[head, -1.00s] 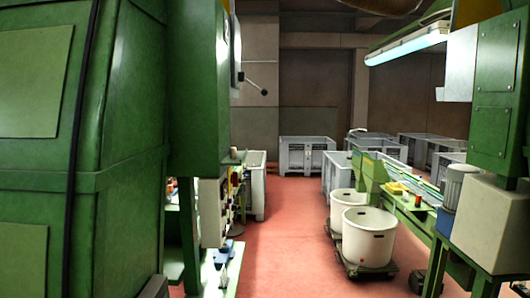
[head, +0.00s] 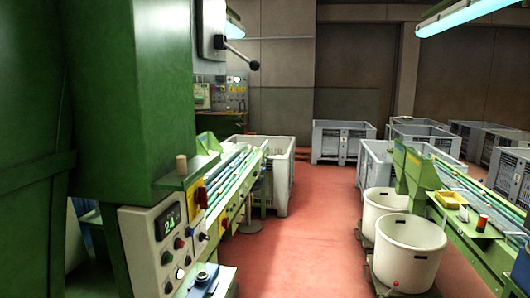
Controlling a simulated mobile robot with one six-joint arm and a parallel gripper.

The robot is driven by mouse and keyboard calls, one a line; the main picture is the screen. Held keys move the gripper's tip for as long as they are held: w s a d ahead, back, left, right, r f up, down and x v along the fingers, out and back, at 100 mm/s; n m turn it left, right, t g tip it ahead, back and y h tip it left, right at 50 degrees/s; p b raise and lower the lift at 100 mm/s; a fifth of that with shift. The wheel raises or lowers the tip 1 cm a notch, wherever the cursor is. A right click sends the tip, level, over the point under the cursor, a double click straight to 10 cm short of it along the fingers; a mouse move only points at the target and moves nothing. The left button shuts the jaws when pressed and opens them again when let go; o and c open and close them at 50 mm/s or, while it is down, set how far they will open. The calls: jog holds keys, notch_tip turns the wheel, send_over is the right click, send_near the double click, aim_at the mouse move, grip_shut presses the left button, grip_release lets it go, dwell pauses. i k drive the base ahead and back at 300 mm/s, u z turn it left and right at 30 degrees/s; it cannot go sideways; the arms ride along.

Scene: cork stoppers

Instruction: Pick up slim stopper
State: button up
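A small tan, cork-coloured cylinder (head: 181,165) stands upright on a green ledge at the left, above the control panel; it looks like a stopper. Whether it is the slim one I cannot tell, as no other stopper shows clearly beside it. My gripper is not in view.
A large green machine (head: 120,90) fills the left, with a control panel (head: 160,245) on it. A green conveyor (head: 230,185) runs behind the panel. White tubs (head: 410,250) and a green bench (head: 470,240) stand at right. Red floor (head: 300,240) is clear between; grey crates (head: 343,143) stand behind.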

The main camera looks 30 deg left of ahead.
aim_at(181, 161)
jog(key=i, duration=1.4)
jog(key=u, duration=2.9)
jog(key=k, duration=0.6)
jog(key=u, duration=0.05)
jog(key=i, duration=0.4)
jog(key=u, duration=0.05)
